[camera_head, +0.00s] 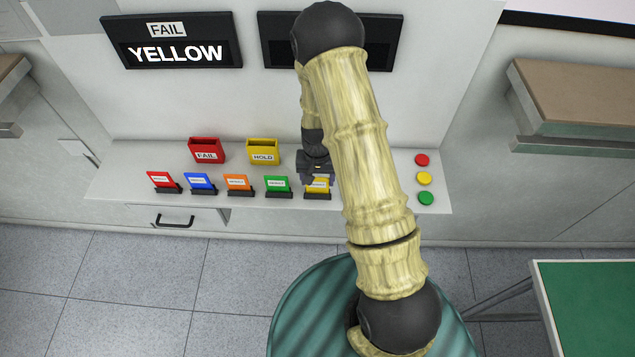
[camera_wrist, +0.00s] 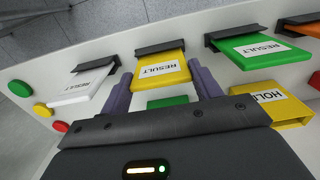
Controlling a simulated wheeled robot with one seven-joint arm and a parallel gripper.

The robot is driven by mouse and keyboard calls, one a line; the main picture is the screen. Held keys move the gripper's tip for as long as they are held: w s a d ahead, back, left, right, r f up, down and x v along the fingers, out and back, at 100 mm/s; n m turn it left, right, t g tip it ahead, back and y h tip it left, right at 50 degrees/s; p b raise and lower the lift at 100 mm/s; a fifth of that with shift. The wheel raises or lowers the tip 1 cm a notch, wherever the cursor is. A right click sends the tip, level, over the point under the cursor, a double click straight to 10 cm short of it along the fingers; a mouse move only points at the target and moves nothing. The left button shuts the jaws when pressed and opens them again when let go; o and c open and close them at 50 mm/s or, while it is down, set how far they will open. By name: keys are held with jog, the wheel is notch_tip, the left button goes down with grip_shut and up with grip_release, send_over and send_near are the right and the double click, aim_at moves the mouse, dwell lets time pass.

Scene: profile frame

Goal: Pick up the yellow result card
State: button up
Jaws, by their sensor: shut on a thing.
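The yellow result card (camera_head: 318,186) stands upright in its dark holder, at the right end of the visible row of cards on the white counter. My gripper (camera_head: 317,177) is right over it from the front and above. In the wrist view the yellow card (camera_wrist: 158,71), labelled RESULT, lies between the two purple fingers of my gripper (camera_wrist: 160,76), which is shut on it. The card's far edge is still in its black holder (camera_wrist: 160,48).
Red, blue, orange and green cards (camera_head: 278,184) stand to the left. A white card (camera_wrist: 85,87) shows beside the yellow one. Behind are a red FAIL bin (camera_head: 206,150) and a yellow HOLD bin (camera_head: 263,151). Three buttons (camera_head: 424,179) sit right. A screen (camera_head: 172,40) reads FAIL, YELLOW.

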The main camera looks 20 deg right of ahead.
jog(key=shift+r, duration=0.1)
notch_tip(320, 180, up, 10)
jog(key=b, duration=0.3)
